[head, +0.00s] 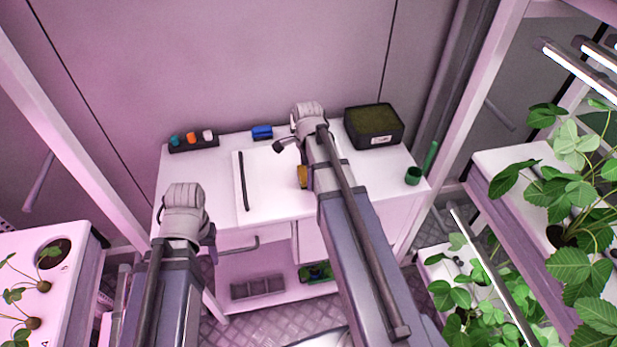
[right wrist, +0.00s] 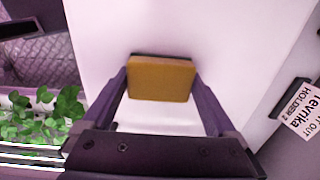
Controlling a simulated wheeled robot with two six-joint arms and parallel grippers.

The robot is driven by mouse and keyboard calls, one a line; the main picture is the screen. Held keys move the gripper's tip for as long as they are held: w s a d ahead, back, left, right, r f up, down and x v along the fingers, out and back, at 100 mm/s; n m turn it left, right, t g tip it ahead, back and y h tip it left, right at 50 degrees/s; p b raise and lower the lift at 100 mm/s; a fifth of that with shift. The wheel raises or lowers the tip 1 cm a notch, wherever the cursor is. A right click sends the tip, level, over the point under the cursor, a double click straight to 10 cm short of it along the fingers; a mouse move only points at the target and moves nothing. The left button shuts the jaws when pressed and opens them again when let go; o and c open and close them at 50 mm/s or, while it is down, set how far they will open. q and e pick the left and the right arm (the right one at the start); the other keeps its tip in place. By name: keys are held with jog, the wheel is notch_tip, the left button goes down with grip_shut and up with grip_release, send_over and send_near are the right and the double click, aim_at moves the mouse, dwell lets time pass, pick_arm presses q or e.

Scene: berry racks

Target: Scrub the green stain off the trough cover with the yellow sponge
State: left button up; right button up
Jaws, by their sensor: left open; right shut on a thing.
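The yellow sponge (right wrist: 160,80) is held between the two fingers of my right gripper (right wrist: 160,88) in the right wrist view. In the head view, part of the sponge (head: 302,176) shows beside my right arm, over the white trough cover (head: 268,205). The cover lies on the table with a dark bar along its left side. I cannot tell whether the sponge touches the cover. No green stain is visible; my right arm hides part of the cover. My left gripper (head: 210,240) is open and empty by the table's front left edge, its fingers mostly hidden.
On the white table (head: 180,180) stand a dark tray with small coloured items (head: 193,141), a blue item (head: 262,132), a black soil box (head: 374,127) and a green cup (head: 413,176). Plant racks (head: 520,160) flank the right side.

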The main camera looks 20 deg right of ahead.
jog(key=shift+w+d, duration=0.15)
jog(key=shift+w, duration=0.5)
jog(key=shift+r+p, duration=0.35)
jog(key=shift+p, duration=0.05)
notch_tip(320, 180, up, 5)
jog(key=p, duration=0.5)
jog(key=shift+s+r, duration=0.15)
notch_tip(320, 180, up, 3)
jog(key=p, duration=0.3)
